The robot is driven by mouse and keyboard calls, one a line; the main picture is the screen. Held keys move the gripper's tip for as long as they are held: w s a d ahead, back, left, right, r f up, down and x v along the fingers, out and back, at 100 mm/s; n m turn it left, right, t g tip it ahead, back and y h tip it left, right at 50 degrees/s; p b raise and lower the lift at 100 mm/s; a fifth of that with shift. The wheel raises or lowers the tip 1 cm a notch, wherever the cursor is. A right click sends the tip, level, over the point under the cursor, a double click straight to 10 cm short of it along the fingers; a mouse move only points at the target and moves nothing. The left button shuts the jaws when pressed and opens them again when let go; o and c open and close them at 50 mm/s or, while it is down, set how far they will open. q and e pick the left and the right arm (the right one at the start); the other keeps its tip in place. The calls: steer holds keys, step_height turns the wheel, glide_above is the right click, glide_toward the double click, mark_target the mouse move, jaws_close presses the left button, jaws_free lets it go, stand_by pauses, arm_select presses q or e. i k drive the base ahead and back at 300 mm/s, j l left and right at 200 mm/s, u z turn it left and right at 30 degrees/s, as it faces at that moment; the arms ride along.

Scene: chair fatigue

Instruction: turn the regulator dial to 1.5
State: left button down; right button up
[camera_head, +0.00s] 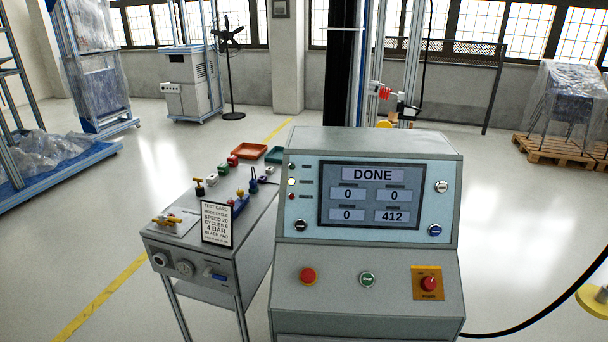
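A grey cart (215,262) stands left of the control console (365,240). On the cart's front face are a dark round knob (160,259), a round gauge (185,267) and a small blue-lit part (214,274). I cannot tell for sure which is the regulator dial, and no scale value is readable. A test card (217,223) stands on the cart's front edge; it includes a line "4 BAR". The console screen (375,195) reads DONE, with zeros and 412. Neither of my grippers is in view.
The console has a red button (308,276), a green button (367,280) and a red knob on an orange plate (429,284). Small coloured parts and brass-coloured pieces (167,220) lie on the cart top. Red (250,150) and green trays sit behind. Floor left of the cart is clear.

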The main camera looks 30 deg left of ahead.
mark_target(161, 260)
steer(key=u, duration=1.9)
steer(key=i+j, duration=0.4)
steer(key=i+j+z, duration=0.15)
steer(key=i+j, duration=0.25)
steer(key=j, duration=0.2)
